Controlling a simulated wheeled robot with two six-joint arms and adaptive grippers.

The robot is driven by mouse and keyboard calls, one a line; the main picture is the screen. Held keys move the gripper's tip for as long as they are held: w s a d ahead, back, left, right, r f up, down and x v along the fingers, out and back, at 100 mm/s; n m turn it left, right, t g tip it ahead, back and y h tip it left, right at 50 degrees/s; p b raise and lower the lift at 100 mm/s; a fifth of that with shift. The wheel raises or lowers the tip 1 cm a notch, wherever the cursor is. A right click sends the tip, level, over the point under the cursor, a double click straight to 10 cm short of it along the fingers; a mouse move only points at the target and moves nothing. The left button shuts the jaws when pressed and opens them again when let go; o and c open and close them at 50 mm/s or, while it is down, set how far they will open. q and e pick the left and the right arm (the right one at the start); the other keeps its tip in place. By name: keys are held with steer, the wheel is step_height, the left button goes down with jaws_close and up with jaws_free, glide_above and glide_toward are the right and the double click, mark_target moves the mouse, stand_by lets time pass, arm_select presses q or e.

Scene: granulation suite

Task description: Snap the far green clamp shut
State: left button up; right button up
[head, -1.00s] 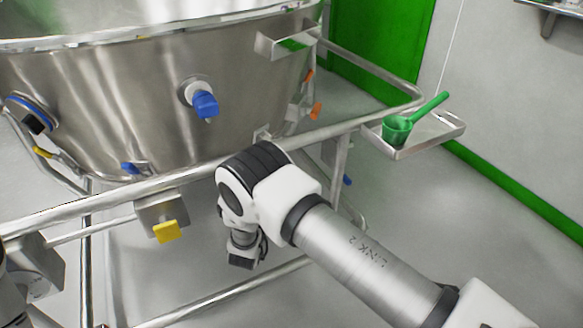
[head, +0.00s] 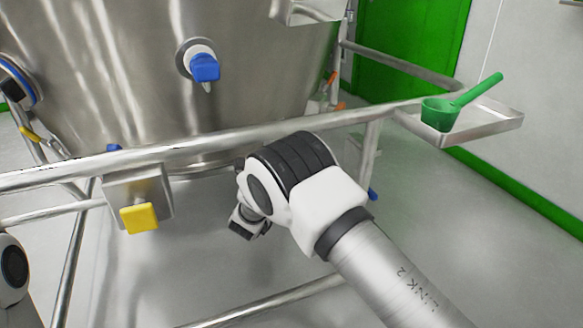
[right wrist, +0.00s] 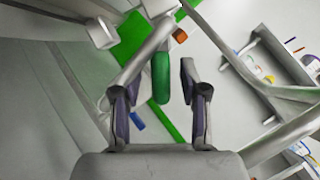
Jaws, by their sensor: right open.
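In the right wrist view a rounded green handle (right wrist: 161,76), which looks like the green clamp's lever, hangs from the end of a grey metal bar. My right gripper (right wrist: 153,82) is open, with one finger on each side of this handle as seen from the wrist. I cannot tell whether either finger touches it. In the head view my right gripper (head: 246,224) is small and partly hidden by its own arm, below the vessel's frame rail. The green clamp cannot be made out in the head view. My left gripper is out of view.
A steel vessel (head: 120,70) with a blue-handled valve (head: 204,66) stands behind a tubular rail (head: 220,138). A yellow paddle (head: 139,218) hangs at the left. A tray (head: 500,118) with a green scoop (head: 439,113) sits at the right. An orange handle (right wrist: 180,36) is near the green one.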

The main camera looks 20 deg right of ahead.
steer(key=shift+w+d+r, duration=0.15)
steer(key=shift+w+d, duration=0.1)
jaws_close()
steer(key=n+p, duration=0.1)
steer(key=p, duration=0.1)
steer(key=r+n+y+p, duration=0.1)
steer(key=p, duration=0.2)
steer(key=s+r+n+p, duration=0.1)
steer(key=n+p, duration=0.1)
steer(key=shift+d+r+y+p, duration=0.2)
steer(key=shift+y+p, duration=0.1)
steer(key=shift+n, duration=0.3)
steer(key=shift+s+f, duration=0.1)
steer(key=shift+f, duration=0.15)
jaws_free()
